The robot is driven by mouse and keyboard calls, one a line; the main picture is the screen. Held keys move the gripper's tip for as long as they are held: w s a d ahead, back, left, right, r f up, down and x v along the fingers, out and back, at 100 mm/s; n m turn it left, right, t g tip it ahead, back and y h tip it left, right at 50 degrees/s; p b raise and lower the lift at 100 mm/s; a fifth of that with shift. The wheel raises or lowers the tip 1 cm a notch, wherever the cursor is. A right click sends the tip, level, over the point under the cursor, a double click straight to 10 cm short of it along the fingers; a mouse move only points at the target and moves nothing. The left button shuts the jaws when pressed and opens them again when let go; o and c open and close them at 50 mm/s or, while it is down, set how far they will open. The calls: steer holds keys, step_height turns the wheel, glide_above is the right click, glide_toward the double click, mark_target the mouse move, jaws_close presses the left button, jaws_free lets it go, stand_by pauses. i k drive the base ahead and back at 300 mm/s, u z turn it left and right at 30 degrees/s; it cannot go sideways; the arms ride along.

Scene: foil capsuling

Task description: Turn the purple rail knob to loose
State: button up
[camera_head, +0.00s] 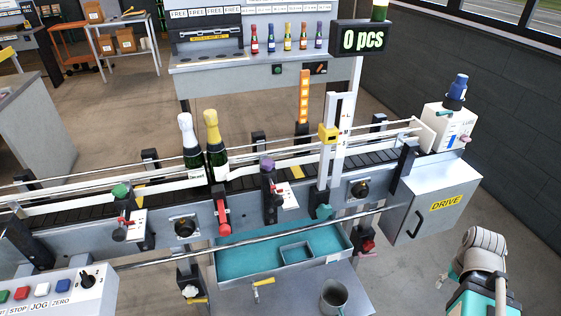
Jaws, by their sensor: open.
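The purple rail knob (266,165) sits on top of a black clamp post (269,190) at the front side of the conveyor, right of the middle bottles. A small white scale plate (287,196) is fixed beside the post. From this view I cannot tell whether the knob is tight or loose. Part of my arm shows at the lower right, far from the knob and apart from the conveyor. My gripper is not visible in this frame.
Two foil-topped bottles (213,140) stand on the conveyor left of the knob. A red lever (223,215), a green knob (121,190) and a teal knob (323,211) line the front. A teal tray (232,277) sits below. The drive box (432,205) stands right.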

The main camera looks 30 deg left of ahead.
mark_target(268, 164)
steer(key=z, duration=0.15)
steer(key=k, duration=1.4)
steer(key=u, duration=1.05)
steer(key=i, duration=0.5)
steer(key=u, duration=0.05)
